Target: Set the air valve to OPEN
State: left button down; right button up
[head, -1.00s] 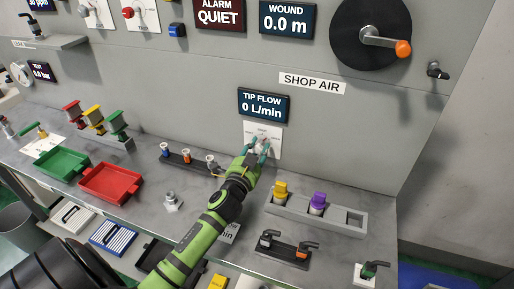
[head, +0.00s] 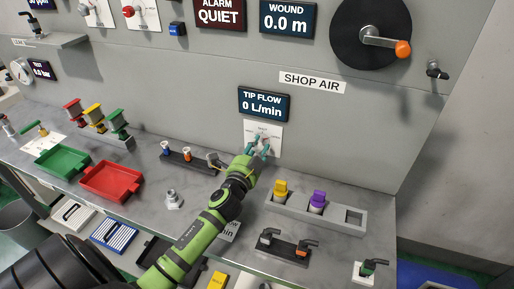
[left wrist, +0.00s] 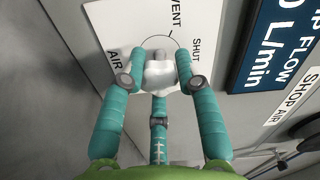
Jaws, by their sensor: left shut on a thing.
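The air valve is a small pale knob (left wrist: 160,76) on a white plate (left wrist: 112,24) on the grey wall, below the TIP FLOW display (head: 264,104). In the left wrist view the plate reads AIR at the left, VENT at the top and SHUT at the right. The knob's grey tip points roughly up toward VENT. No OPEN mark is legible. My left gripper (left wrist: 160,58) is shut on the knob, with a teal finger on each side. In the head view, my left gripper (head: 259,146) hides part of the plate. My right gripper is not in view.
The display reads 0 L/min. Below, the bench holds a grey holder (head: 337,222) with yellow and purple parts, a black rack (head: 180,162) and red (head: 112,181) and green (head: 62,162) trays. A reel with an orange-ended crank (head: 372,35) is above right.

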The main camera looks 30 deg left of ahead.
pick_arm(q)
jog(key=shift+w+d+r, duration=0.1)
jog(key=shift+r, duration=0.15)
jog(key=c, duration=1)
grip_release()
jog(key=shift+o, duration=0.5)
jog(key=shift+f, duration=0.1)
jog(key=shift+s+f, duration=0.1)
jog(key=shift+s, duration=0.15)
jog(key=v, duration=1.1)
jog(key=shift+s, duration=0.25)
jog(key=shift+d, duration=0.1)
